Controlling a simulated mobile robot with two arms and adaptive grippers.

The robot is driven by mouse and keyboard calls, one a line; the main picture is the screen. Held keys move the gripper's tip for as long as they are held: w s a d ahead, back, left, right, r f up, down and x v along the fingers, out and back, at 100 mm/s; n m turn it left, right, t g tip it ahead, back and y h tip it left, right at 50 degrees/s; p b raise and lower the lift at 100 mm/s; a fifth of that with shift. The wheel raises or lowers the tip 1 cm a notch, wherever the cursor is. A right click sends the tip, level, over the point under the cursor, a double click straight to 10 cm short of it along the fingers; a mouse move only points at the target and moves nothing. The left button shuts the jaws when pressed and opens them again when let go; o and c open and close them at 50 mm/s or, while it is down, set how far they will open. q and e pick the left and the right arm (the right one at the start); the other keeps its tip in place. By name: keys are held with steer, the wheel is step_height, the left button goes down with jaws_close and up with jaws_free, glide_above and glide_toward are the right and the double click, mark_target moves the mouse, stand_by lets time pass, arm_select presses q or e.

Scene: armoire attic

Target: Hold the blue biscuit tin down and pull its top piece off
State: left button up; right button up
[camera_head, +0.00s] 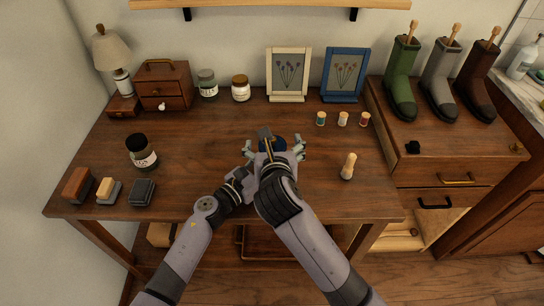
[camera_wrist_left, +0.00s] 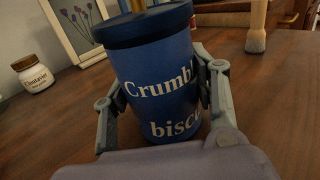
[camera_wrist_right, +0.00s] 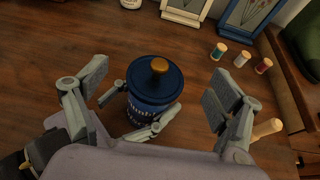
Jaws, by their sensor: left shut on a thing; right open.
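The blue biscuit tin (camera_wrist_left: 160,85) stands upright on the table, with white lettering on its side. Its dark blue lid (camera_wrist_right: 155,72) has a round wooden knob (camera_wrist_right: 160,65) and sits on the tin. My left gripper (camera_wrist_left: 162,95) is shut around the tin's body, one finger on each side; its fingers also show low on the tin in the right wrist view. My right gripper (camera_wrist_right: 160,92) is open above the tin, its fingers well apart on either side of the lid and not touching it. In the head view my right gripper (camera_head: 273,148) hides most of the tin (camera_head: 273,142).
A wooden peg-like piece (camera_head: 348,167) stands to the right. Several thread spools (camera_head: 343,118) and two picture frames (camera_head: 345,72) stand behind. A dark jar (camera_head: 142,152) and brushes or blocks (camera_head: 108,190) are at the left. The table between is clear.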

steer(key=shift+x, duration=2.85)
steer(key=c, duration=1.3)
steer(key=shift+s+a, duration=0.1)
steer(key=shift+c, duration=0.4)
